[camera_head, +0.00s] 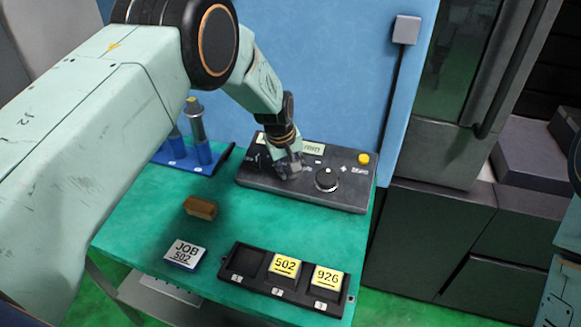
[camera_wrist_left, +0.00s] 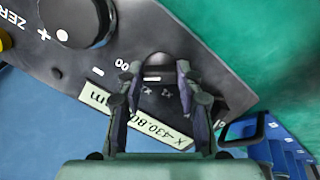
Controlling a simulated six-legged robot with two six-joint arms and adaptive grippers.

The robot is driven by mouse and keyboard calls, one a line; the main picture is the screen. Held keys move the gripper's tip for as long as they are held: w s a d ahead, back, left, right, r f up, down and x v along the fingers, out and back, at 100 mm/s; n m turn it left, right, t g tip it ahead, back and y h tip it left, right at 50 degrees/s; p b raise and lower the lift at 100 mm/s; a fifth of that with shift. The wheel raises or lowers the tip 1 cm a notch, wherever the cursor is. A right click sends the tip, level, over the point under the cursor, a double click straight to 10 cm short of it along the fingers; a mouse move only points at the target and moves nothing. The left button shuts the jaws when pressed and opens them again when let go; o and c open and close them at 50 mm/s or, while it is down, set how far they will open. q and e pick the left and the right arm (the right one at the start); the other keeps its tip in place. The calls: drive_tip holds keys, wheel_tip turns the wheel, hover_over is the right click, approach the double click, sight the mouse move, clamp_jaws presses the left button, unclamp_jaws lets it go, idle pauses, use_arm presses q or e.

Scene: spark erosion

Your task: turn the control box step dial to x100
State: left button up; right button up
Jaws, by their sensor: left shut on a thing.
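The dark control box (camera_head: 345,197) stands at the back of the green bench. Its large round knob (camera_head: 326,179) sits right of my left gripper (camera_head: 291,168); the knob also shows at the upper left of the left wrist view (camera_wrist_left: 78,20). My left gripper (camera_wrist_left: 156,70) reaches down onto the left part of the box. It is shut on a small dark dial (camera_wrist_left: 155,76), mostly hidden between the fingers. Marks ending in "00" show beside the dial. My right gripper is out of view.
A pale readout strip (camera_wrist_left: 160,134) lies beside the fingers. A yellow button (camera_head: 363,158) is at the box's right. A blue holder (camera_head: 180,160) with cylinders stands left.

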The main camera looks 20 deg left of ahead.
use_arm(q)
drive_tip(key=o, duration=1.1)
drive_tip(key=shift+o, duration=0.2)
drive_tip(key=v, duration=1.2)
